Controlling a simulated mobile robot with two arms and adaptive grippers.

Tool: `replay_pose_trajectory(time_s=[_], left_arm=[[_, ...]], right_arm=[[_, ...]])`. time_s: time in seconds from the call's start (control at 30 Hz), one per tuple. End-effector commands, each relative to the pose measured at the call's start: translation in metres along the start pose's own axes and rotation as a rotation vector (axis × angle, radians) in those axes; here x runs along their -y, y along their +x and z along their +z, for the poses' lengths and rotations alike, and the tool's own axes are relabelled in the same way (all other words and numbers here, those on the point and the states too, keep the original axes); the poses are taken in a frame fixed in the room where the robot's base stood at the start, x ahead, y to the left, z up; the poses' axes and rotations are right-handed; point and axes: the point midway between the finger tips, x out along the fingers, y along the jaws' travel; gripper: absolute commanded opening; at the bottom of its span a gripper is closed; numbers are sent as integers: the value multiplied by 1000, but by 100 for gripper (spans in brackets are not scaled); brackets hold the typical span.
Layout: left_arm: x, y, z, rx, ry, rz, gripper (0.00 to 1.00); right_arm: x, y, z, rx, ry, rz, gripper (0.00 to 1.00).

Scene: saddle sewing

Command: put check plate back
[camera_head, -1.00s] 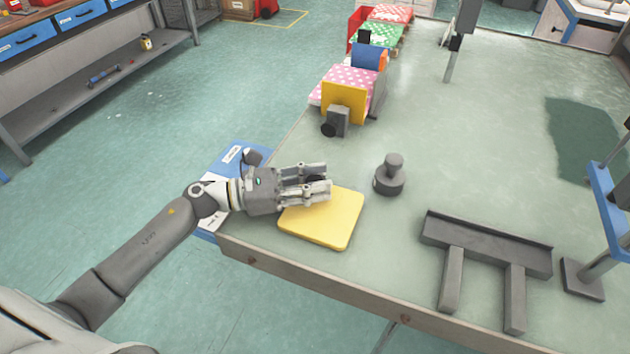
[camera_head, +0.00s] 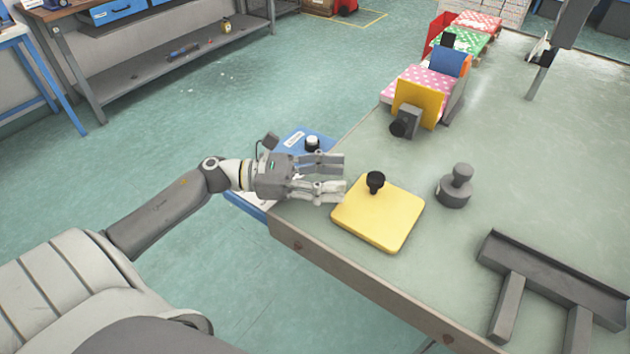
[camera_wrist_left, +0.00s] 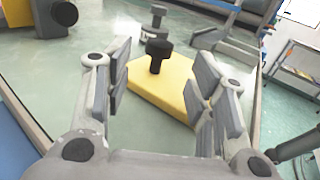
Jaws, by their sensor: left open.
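The check plate (camera_head: 378,222) is a flat yellow square with a black knob (camera_head: 375,181) on top. It lies flat on the table near its left front edge. My left gripper (camera_head: 343,177) is open and empty just left of the plate, its fingers pointing toward the knob. In the left wrist view, the plate (camera_wrist_left: 165,88) and its knob (camera_wrist_left: 158,52) show ahead between the open fingers (camera_wrist_left: 160,100), apart from them. My right gripper is not in view.
A grey round weight with a handle (camera_head: 455,188) stands right of the plate. A grey bracket-like stand (camera_head: 550,280) lies at the front right. A row of colourful fabric pieces and blocks (camera_head: 428,90) runs along the table's far left edge. A blue panel (camera_head: 300,145) is beside the table edge.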

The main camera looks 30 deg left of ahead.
Motion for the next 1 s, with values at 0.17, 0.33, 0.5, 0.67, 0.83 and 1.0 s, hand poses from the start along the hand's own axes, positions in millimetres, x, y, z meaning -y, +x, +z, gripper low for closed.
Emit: replay_pose_trajectory(time_s=[0.17,0.33,0.5,0.67,0.83,1.0], left_arm=[[0,-24,-2,-2,0,1,52],[0,-34,0,0,1,-1,52],[0,-35,1,0,2,-1,52],[0,-35,1,0,2,-1,52],[0,-35,1,0,2,-1,52],[0,-35,1,0,2,-1,52]], right_arm=[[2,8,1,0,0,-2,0],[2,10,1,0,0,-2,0],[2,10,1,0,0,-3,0],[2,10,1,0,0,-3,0],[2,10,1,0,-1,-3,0],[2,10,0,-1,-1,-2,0]])
